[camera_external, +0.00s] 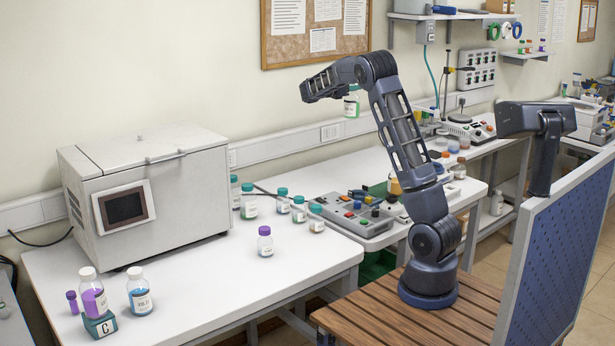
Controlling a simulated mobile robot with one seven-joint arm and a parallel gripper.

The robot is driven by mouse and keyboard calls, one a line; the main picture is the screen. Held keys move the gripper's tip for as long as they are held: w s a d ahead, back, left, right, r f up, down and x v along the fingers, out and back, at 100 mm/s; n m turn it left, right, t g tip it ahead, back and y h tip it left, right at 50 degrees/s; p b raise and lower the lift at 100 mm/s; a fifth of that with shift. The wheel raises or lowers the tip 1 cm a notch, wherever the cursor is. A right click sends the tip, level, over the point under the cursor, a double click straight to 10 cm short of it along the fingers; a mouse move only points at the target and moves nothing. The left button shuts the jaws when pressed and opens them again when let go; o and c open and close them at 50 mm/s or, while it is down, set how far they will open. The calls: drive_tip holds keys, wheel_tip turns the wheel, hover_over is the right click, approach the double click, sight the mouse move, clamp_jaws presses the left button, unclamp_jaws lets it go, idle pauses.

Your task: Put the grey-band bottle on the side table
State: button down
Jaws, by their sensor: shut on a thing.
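A small clear bottle with green on it (352,106) hangs in the air in front of the wall, above the back of the white benches. It looks upright. My gripper (353,90) is mostly hidden behind my raised forearm and is shut on this bottle near its top. I cannot make out a grey band on it at this size. Which surface is the side table is not clear; a white table (215,285) stands at the left and another white bench (345,165) stands behind my arm.
The left table bears a large box machine (140,190), a purple-capped bottle (265,243), two bottles by a block marked C (100,325), and several green-capped bottles at its back. A control panel (350,213) sits beside them. The left table's front middle is clear.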

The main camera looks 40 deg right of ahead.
drive_tip(key=s+d, duration=0.1)
drive_tip(key=d, duration=0.4)
wheel_tip(320, 180, down, 31)
drive_tip(key=shift+s+a+m+g, duration=0.15)
drive_tip(key=shift+a+m+g, duration=0.15)
drive_tip(key=shift+a+g, duration=0.1)
drive_tip(key=shift+f, duration=0.1)
drive_tip(key=c, duration=0.9)
unclamp_jaws()
